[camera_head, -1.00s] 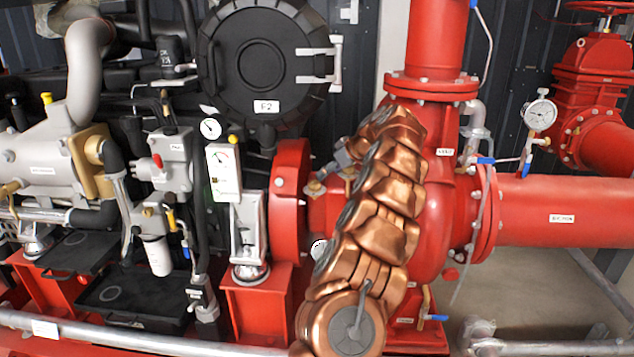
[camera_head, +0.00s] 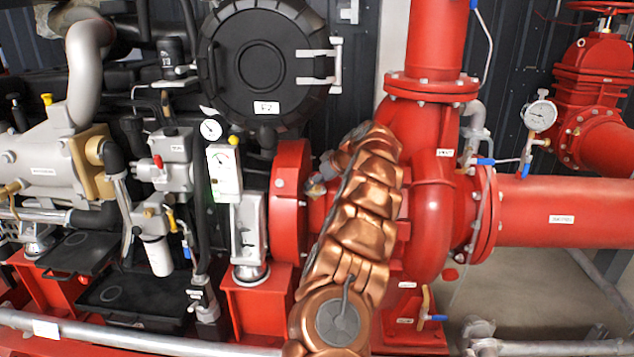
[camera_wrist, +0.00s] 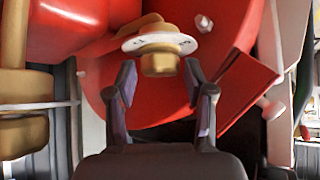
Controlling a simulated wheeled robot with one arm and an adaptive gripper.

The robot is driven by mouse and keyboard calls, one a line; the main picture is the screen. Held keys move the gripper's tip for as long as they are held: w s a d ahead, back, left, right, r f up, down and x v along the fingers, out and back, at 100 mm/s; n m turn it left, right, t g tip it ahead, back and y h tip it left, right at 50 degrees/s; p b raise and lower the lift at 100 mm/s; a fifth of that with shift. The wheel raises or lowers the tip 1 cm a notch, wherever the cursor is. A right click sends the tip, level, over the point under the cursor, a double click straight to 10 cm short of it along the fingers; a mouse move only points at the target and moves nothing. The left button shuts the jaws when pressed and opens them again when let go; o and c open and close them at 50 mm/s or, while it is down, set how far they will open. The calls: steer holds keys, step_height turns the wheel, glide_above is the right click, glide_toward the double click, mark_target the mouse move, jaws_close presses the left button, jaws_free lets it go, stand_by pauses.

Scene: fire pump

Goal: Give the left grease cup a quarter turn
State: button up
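A brass grease cup (camera_wrist: 160,64) with a white marked ring shows at top middle of the wrist view. My gripper (camera_wrist: 160,78) is open, with one finger on each side of the cup's lower end. I cannot tell whether the fingers touch it. In the head view my gripper (camera_head: 327,167) is small, beside the red flange and left of my copper-coloured arm. A bit of brass (camera_head: 316,189) shows just below it there. A second brass fitting (camera_wrist: 22,110) stands at the left edge of the wrist view. My arm hides part of the pump shaft area.
The red round flange (camera_head: 291,200) stands close left of my gripper, and the red pump casing (camera_head: 435,220) is to its right. In the wrist view a red bracket (camera_wrist: 237,95) lies close to the right finger. A pressure gauge (camera_head: 540,116) stands farther right.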

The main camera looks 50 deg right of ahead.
steer(key=c, duration=0.8)
steer(key=shift+m+h, duration=0.3)
steer(key=shift+a+m+h, duration=0.2)
steer(key=shift+m+h, duration=0.5)
steer(key=shift+m, duration=0.2)
steer(key=shift+r+m+h, duration=0.1)
steer(key=shift+m+h, duration=0.4)
steer(key=shift+m, duration=0.2)
steer(key=shift+m+g+h+p, duration=0.8)
steer(key=shift+m+h, duration=0.4)
steer(key=shift+m, duration=0.4)
steer(key=shift+a+f+m+g+h+b, duration=0.1)
steer(key=shift+f+m+g+h+b, duration=0.25)
steer(key=shift+m, duration=0.45)
steer(key=shift+w+r+m+g+h+b, duration=0.15)
steer(key=shift+m+g+h+b, duration=0.25)
steer(key=shift+m+b, duration=0.3)
